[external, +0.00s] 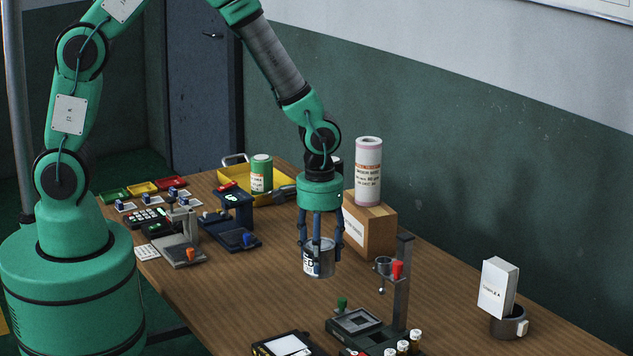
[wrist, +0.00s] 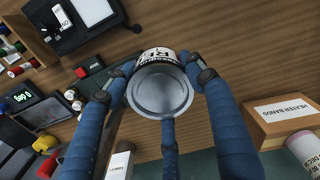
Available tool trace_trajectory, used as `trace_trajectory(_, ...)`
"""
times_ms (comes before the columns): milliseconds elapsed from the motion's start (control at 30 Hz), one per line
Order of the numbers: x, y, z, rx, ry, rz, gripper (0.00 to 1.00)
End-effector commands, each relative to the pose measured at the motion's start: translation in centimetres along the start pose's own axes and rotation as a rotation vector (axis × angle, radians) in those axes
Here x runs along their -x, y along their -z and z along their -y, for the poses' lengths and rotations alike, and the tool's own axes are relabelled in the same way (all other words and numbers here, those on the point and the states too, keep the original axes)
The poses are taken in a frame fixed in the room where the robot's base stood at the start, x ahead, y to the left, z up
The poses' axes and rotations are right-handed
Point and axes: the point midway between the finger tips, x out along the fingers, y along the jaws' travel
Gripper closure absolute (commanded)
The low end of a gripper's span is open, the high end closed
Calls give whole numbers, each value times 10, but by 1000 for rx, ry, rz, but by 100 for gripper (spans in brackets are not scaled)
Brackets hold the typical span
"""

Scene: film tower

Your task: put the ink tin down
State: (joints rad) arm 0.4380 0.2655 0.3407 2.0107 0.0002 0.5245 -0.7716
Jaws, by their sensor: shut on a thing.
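The ink tin (external: 311,265) is a short silver can with a white label and dark letters. It is upright in my gripper (external: 320,258), whose blue fingers close around its sides. In the wrist view, the tin (wrist: 160,92) shows its round grey metal lid between the fingers of my gripper (wrist: 160,98). The tin is over the wooden table (external: 225,290), in front of the cardboard box. I cannot tell how large any gap under it is.
The heater bands box (external: 374,228) stands close behind, with a white-pink roll (external: 368,170) on it. A dark press stand (external: 402,285) is to the right. Bare table lies left of the tin.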

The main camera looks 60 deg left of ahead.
Motion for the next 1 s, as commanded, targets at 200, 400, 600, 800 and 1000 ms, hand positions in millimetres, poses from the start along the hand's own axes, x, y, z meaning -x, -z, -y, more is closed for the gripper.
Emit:
trace_trajectory(200, -2, 39, -34, -8, 0, -1, 83)
trace_trajectory(400, -5, 72, -64, -17, -1, -1, 83)
trace_trajectory(600, -10, 104, -92, -24, -1, -1, 83)
trace_trajectory(800, -18, 134, -117, -33, 0, 0, 83)
trace_trajectory(1000, -26, 163, -142, -41, 0, 0, 83)
